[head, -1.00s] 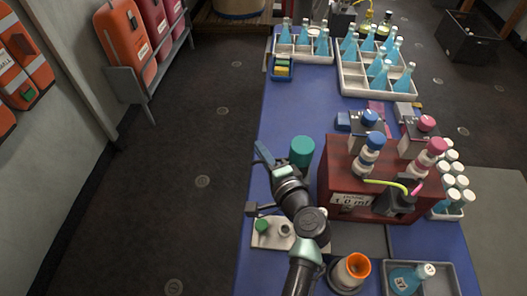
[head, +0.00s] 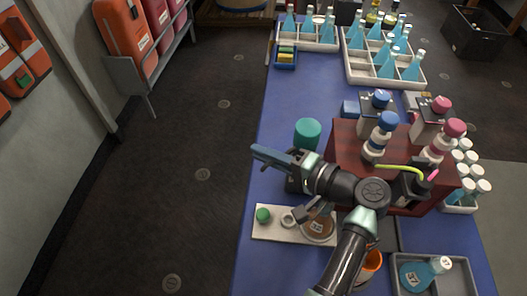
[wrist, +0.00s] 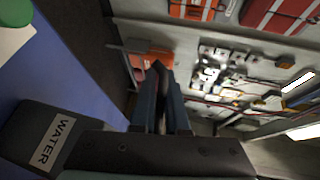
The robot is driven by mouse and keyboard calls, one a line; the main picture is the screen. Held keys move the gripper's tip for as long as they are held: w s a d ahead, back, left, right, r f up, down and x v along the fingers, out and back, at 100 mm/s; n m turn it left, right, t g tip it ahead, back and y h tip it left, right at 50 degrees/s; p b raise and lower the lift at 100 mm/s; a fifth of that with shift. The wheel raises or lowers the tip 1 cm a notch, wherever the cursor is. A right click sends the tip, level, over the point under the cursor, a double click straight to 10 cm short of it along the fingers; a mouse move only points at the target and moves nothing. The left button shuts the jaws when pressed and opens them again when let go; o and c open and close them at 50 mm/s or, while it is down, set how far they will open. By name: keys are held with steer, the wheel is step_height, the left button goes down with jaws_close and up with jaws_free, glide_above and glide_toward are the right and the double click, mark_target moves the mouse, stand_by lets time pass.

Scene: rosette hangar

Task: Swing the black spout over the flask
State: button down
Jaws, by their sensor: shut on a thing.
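My gripper (head: 272,156) reaches left across the table's left edge in the head view, beside a teal-topped container (head: 307,133). In the wrist view my gripper (wrist: 163,98) is shut on a thin dark piece, the black spout (wrist: 160,78), mostly hidden between the jaws. A black block labelled WATER (wrist: 52,138) is at the lower left of that view. In the head view, the spout cannot be told apart from my gripper. A flask of blue liquid (head: 418,272) is in a grey tray (head: 462,275) at the lower right.
A dark red wooden box (head: 345,142) with bottles stands right. Flask racks (head: 362,78) stand at the back. Floor left of the table is clear.

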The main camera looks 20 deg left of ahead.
stand_by(0.3)
steer(key=c, duration=0.9)
jaws_free()
steer(key=shift+c, duration=0.2)
steer(key=v, duration=1.3)
steer(key=shift+r, duration=0.1)
